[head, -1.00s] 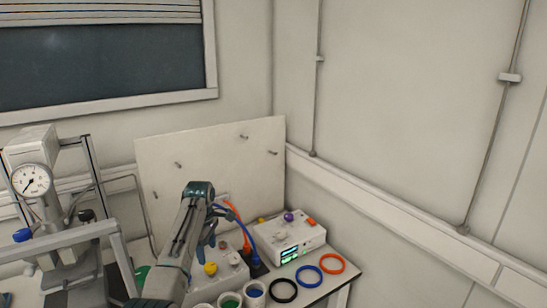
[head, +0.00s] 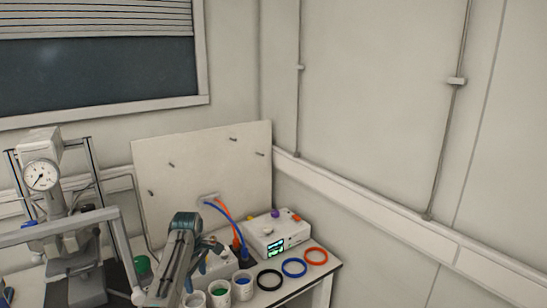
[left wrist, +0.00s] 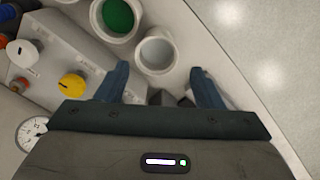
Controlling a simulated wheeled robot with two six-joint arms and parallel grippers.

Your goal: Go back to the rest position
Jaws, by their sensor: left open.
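My left gripper (left wrist: 160,90) is open in the left wrist view, with its two blue fingers apart and nothing between them. Below and beyond the fingers is a white cup (left wrist: 157,52) that looks empty; a cup with green contents (left wrist: 118,16) is beside it. In the head view my left gripper (head: 205,258) is at the end of the arm coming from below, above the bench near the white control box. My right gripper is not in view.
A reactor frame with a pressure gauge (head: 41,175) stands at left. A white control box (head: 270,236) with a lit screen is at right. Black (head: 269,279), blue (head: 294,268) and orange (head: 316,256) rings lie at the bench's front edge. A white panel (head: 205,165) stands behind.

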